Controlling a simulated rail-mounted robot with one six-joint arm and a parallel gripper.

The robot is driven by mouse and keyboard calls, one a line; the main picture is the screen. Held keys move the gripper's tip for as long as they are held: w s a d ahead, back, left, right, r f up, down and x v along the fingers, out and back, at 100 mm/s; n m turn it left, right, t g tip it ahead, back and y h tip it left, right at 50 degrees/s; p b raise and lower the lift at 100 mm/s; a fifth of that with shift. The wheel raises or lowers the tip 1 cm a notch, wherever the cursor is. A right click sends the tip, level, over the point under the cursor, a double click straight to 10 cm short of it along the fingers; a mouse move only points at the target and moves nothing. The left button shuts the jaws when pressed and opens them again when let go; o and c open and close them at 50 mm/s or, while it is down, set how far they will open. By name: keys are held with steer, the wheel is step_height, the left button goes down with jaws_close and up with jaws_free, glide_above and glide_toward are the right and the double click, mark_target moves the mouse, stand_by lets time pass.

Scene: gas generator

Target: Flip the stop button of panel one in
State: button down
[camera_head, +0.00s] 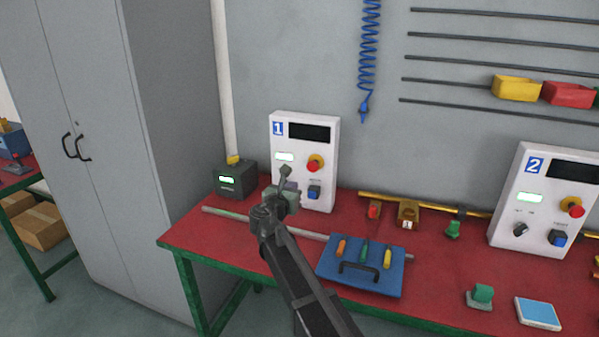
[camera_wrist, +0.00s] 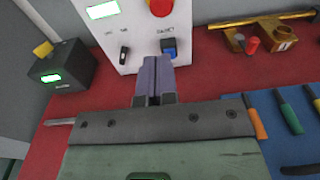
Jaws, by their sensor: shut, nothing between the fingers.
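Panel one (camera_head: 330,185) is a white box marked with a blue 1, standing at the back of the red table. Its stop button (camera_head: 316,162) is a red knob on a yellow ring, right of the lit green display. In the wrist view the red stop button (camera_wrist: 161,6) is cut off by the top edge. My gripper (camera_head: 290,187) is shut and empty in front of the panel's lower part, below the stop button. In the wrist view my gripper (camera_wrist: 154,62) points at the panel, just left of the blue button (camera_wrist: 170,46). I cannot tell whether it touches the panel.
A black switch (camera_wrist: 124,53) sits on panel one's lower left. A dark box with a yellow top (camera_head: 235,182) stands left of it. A blue tool board (camera_head: 335,279) lies in front. Panel two (camera_head: 510,232) stands at the right. A grey cabinet (camera_head: 170,100) is at the left.

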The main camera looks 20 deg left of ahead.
mark_target(312, 167)
stand_by(0.3)
steer(key=w, duration=1.4)
steer(key=shift+f+b, duration=0.4)
